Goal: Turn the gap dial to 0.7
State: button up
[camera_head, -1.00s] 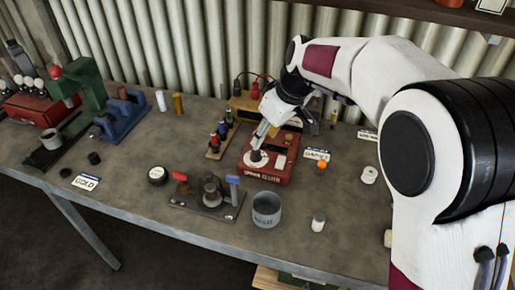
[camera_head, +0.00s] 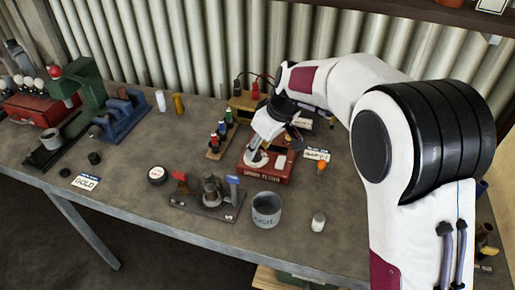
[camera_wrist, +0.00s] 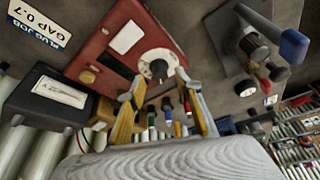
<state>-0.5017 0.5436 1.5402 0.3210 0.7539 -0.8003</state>
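The red box (camera_head: 270,168) stands mid-bench, with a round white dial plate (camera_head: 257,159) on its top. In the wrist view the dial plate (camera_wrist: 160,60) carries a dark knob (camera_wrist: 158,69) at its centre. My gripper (camera_head: 258,150) is over the dial in the head view, covering part of it. In the wrist view my gripper (camera_wrist: 161,82) has its two yellowish fingers apart, one each side of the knob, with gaps visible. The dial's numbers and pointer are too small to read.
A rack of coloured screwdriver-like tools (camera_head: 219,138) stands left of the box. A grey cup (camera_head: 266,210) and a clamp-like fixture (camera_head: 210,195) stand in front. A black meter box (camera_wrist: 50,97) with leads is behind.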

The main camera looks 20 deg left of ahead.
jog(key=shift+w+a+f, duration=0.1)
jog(key=shift+a+f, duration=0.15)
jog(key=shift+f, duration=0.45)
grip_shut()
